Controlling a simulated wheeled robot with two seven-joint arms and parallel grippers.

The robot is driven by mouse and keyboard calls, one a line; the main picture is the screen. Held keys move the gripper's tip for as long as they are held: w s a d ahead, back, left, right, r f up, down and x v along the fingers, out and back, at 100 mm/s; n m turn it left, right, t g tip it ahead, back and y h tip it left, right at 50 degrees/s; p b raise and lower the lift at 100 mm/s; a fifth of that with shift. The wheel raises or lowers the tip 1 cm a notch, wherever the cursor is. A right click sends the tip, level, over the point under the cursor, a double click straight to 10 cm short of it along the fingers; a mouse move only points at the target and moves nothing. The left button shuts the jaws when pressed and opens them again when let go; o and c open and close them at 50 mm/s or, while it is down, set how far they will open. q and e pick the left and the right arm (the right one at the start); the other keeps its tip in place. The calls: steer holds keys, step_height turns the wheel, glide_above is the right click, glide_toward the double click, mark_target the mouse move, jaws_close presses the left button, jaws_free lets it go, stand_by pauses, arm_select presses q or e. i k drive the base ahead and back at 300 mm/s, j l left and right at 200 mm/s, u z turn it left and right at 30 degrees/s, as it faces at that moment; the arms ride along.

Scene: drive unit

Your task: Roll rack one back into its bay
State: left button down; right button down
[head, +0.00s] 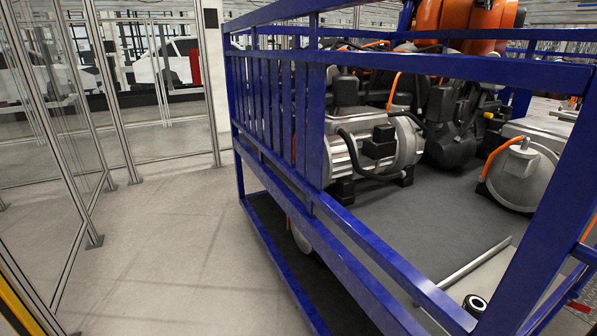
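A blue steel rack (311,125) fills the middle and right of the head view. Its near corner post and barred side face me, and its right part runs out of the picture. A silver and black drive unit (375,150) lies on the rack's dark grey deck (400,215). Another silver unit with an orange cable (522,172) lies at the right. I cannot read any number on the rack, and its wheels and bay are not clearly visible. Neither of my grippers is in view.
Clear-panelled fencing with metal posts (107,90) runs along the left. Open grey floor (175,245) lies between it and the rack. An orange machine (465,20) stands behind the rack. White car bodies (178,62) show beyond the fence.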

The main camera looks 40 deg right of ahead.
mark_target(382, 208)
steer(key=i+z, duration=0.45)
steer(key=i, duration=0.25)
steer(key=i+j+z, duration=0.1)
steer(key=i+z, duration=0.35)
steer(key=i, duration=0.3)
